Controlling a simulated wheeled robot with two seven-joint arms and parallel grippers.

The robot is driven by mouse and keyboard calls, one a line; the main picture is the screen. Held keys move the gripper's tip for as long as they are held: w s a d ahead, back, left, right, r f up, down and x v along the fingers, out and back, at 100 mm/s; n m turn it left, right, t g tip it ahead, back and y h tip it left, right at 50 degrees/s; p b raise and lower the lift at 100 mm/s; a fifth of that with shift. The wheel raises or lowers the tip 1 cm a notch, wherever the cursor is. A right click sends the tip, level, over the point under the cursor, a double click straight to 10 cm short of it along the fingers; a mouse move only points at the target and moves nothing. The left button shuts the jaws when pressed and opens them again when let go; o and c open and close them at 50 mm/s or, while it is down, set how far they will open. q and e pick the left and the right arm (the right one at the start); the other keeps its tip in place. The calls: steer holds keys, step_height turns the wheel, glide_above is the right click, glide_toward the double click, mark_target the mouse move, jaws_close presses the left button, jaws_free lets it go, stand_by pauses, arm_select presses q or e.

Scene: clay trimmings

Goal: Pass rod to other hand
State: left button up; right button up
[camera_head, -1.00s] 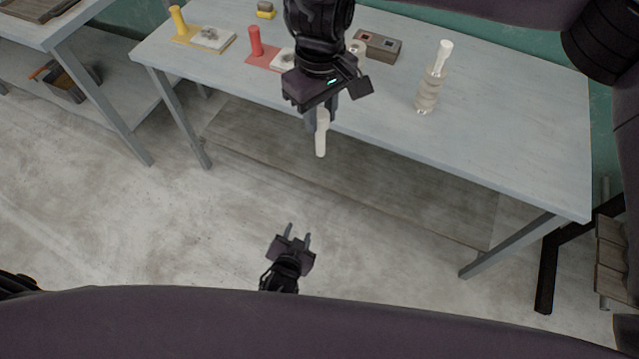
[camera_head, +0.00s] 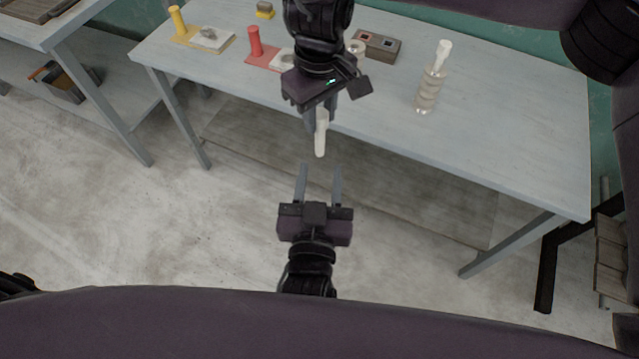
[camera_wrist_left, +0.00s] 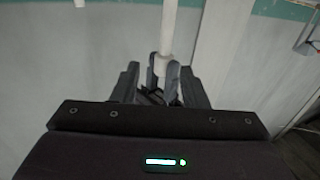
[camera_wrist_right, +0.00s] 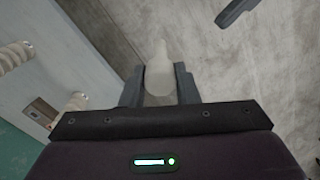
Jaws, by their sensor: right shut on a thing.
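The pale rod (camera_head: 321,138) is held by my right gripper (camera_head: 322,118), pointing down in front of the table's near edge. In the right wrist view the rod (camera_wrist_right: 160,78) sits between the right fingers, its narrower end pointing away. My left gripper (camera_head: 320,170) is open and empty just below the rod's free end in the head view, apart from it. In the right wrist view a dark finger of my left gripper (camera_wrist_right: 237,12) shows at the top.
The grey table (camera_head: 520,150) holds a yellow peg (camera_head: 178,20), a red peg (camera_head: 255,42), a grey-brown box (camera_head: 378,46) and an upright ringed piece with a pale top (camera_head: 430,85). Floor in front is clear. Another table (camera_head: 50,35) stands at the left.

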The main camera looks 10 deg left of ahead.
mark_target(325, 131)
arm_select(q)
steer(key=w, duration=1)
steer(key=shift+w+a, duration=0.15)
steer(key=shift+w, duration=0.1)
steer(key=shift+c, duration=0.3)
jaws_close()
arm_select(e)
steer(key=shift+a, duration=0.1)
steer(key=o, duration=1.1)
